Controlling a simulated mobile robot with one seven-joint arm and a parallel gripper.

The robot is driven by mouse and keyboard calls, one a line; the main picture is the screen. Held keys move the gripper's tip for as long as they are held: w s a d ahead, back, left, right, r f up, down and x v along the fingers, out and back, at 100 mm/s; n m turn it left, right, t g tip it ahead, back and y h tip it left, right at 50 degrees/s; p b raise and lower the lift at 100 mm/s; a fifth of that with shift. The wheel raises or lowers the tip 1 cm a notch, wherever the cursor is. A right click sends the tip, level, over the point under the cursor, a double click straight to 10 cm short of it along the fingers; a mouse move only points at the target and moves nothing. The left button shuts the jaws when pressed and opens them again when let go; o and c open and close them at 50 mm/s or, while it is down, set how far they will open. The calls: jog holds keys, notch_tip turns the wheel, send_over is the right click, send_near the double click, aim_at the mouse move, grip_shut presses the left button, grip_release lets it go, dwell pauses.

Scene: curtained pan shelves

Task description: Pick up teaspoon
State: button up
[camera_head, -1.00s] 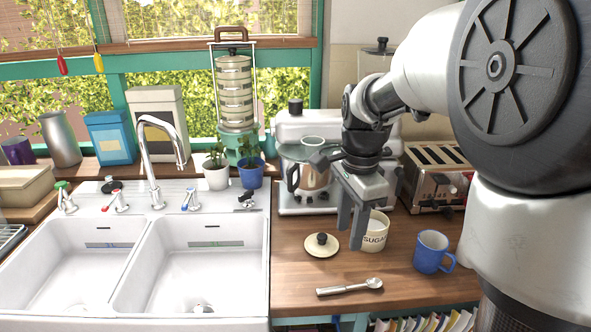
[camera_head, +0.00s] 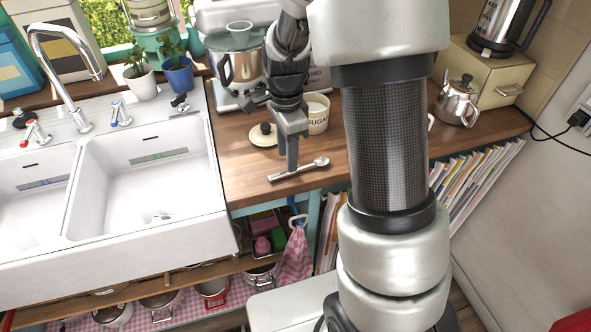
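The metal teaspoon (camera_head: 308,165) lies on the wooden counter near its front edge, right of the sink. Its bowl points to the right and its handle to the left. My gripper (camera_head: 292,168) points down at it from above, and a fingertip overlaps the spoon's middle in the picture. The fingers line up one behind the other from this side, so the gap between them is hidden. I cannot tell whether they touch the spoon.
A sugar pot (camera_head: 318,121) and a round lid (camera_head: 263,135) stand just behind the spoon. The double sink (camera_head: 215,190) is to the left. A metal teapot (camera_head: 457,103) stands at the right. Below are a shelf with pans and upright papers (camera_head: 468,187).

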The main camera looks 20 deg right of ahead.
notch_tip(320, 180, down, 5)
jog(key=shift+r, duration=0.1)
grip_shut()
jog(key=shift+r, duration=0.1)
notch_tip(320, 180, up, 10)
dwell(0.6)
